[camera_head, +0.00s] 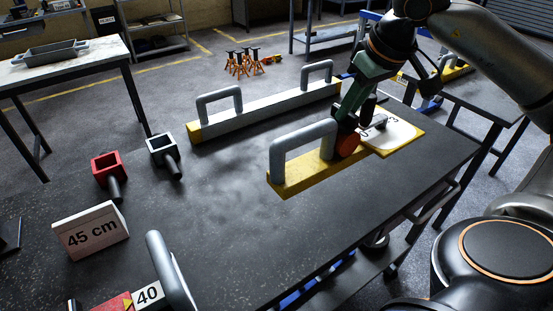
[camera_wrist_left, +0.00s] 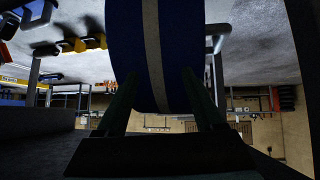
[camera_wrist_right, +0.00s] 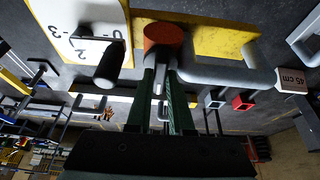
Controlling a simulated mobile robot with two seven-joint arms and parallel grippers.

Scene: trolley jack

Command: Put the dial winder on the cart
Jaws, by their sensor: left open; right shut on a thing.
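The dial winder appears to be the yellow-edged assembly with a white numbered dial (camera_head: 396,133), a black handle and an orange-red knob (camera_head: 348,145), beside a yellow bar with a grey handle (camera_head: 300,138). It lies on the dark table. My right gripper (camera_head: 345,124) is shut at the orange-red knob, which shows at its fingertips in the right wrist view (camera_wrist_right: 163,36). The exact grip is partly hidden. The left wrist view shows my left gripper (camera_wrist_left: 165,90) open, with a large blue form (camera_wrist_left: 185,50) with a grey stripe beyond. I cannot identify the cart with certainty.
A long grey bar with yellow ends (camera_head: 265,115) and two handles lies behind. A red socket tool (camera_head: 107,168), a grey one (camera_head: 161,150) and a "45 cm" sign (camera_head: 90,230) stand left. The table's middle is clear. Orange jack stands (camera_head: 240,62) are on the floor.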

